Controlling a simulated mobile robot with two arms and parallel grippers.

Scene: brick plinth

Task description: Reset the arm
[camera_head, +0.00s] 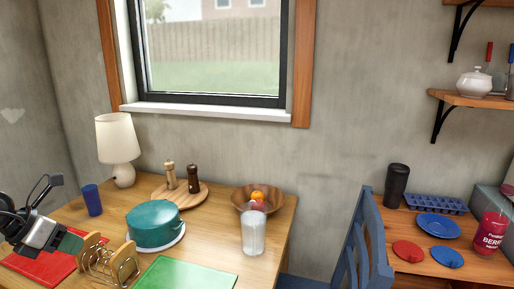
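My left gripper (40,233), a grey and black assembly, is at the left edge above the near left part of the wooden table (215,220). Dark curved parts rise from it. A dark green patch shows at its right side; I cannot tell whether it is part of the gripper or something beyond it. I cannot make out the finger gap. It is over a red mat (40,266) and left of a wooden-ended wire rack (108,262). My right gripper is not in view.
A blue cup (92,200), white lamp (118,140), teal pot (155,224), mills on a wooden board (192,200), fruit bowl (243,196), clear glass (253,230) and green mat (185,274) occupy the table. A blue chair (372,235) stands before a second table with plates.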

